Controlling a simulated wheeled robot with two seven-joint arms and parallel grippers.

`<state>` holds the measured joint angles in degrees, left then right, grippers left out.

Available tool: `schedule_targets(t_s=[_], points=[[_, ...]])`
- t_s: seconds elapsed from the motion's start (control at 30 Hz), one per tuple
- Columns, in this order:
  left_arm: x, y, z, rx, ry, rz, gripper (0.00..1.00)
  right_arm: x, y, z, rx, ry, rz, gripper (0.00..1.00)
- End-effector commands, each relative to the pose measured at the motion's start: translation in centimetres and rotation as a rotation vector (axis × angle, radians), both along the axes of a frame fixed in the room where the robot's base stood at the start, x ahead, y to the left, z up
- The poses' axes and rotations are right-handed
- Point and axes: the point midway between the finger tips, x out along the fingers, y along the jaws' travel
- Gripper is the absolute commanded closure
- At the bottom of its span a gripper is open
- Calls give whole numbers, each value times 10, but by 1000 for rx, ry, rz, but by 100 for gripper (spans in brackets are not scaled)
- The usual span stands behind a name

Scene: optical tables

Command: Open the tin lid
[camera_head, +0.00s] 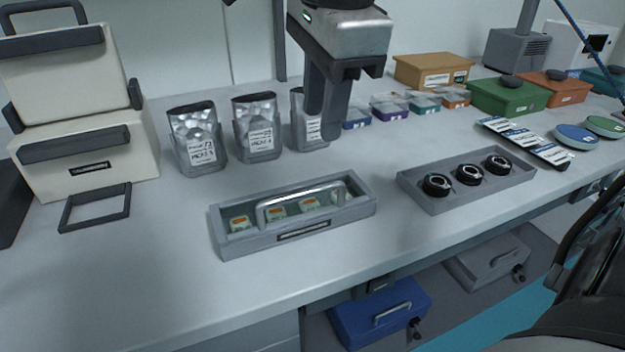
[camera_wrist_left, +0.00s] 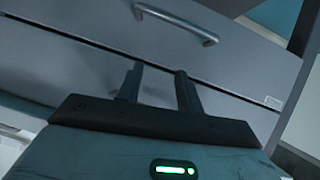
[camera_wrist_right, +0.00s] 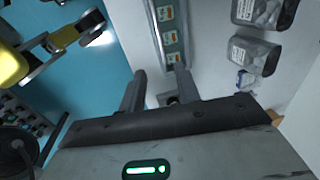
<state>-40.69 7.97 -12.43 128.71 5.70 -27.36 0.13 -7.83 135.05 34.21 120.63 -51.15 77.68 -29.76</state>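I cannot tell for sure which thing is the tin. A long grey case (camera_head: 226,245) with a clear top and a raised metal handle (camera_head: 268,212) lies mid-table, with orange-labelled pieces inside; it also shows in the right wrist view (camera_wrist_right: 152,32). Flat round blue (camera_head: 576,134) and green (camera_head: 606,125) discs lie at the right. My right gripper (camera_head: 324,138) points down beside the silver pouches, behind the case; its fingers are apart and empty in the right wrist view (camera_wrist_right: 160,76). My left gripper (camera_wrist_left: 157,76) is open and empty before a grey drawer front.
Silver pouches (camera_head: 198,148) stand in grey holders at the back. A grey tray (camera_head: 430,206) holds black rings. Green (camera_head: 505,98) and orange (camera_head: 556,90) boxes with dark knobs stand at the back right. A cream box (camera_head: 85,168) stands left. The front-left table is clear.

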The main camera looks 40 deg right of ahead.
Motion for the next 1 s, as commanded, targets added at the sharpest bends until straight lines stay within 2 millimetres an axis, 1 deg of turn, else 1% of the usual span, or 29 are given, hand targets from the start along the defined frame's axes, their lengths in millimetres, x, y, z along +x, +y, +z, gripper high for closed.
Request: schedule_targets(t_s=[0.03,0.2,0.4,0.5,0.6,0.7,0.97,1.0], points=[[0,0,-3,0,-2,0,64,1,0,-15,1,6,2,67],[1,0,-4,1,-11,-1,64,8,-2,-52,1,6,1,67],[1,0,-5,0,-16,-1,64,16,-4,-88,2,5,0,67],[0,-1,-7,1,-14,-2,64,19,-4,-100,2,3,0,67],[-1,-1,-7,2,-14,-3,64,20,-5,-108,2,1,0,67],[-1,-1,-7,2,-15,-5,64,21,-5,-111,2,1,0,67],[-1,-1,-6,2,-17,-6,64,21,-5,-112,2,1,0,67],[-1,-1,-6,2,-17,-6,64,21,-5,-111,2,1,0,76]])
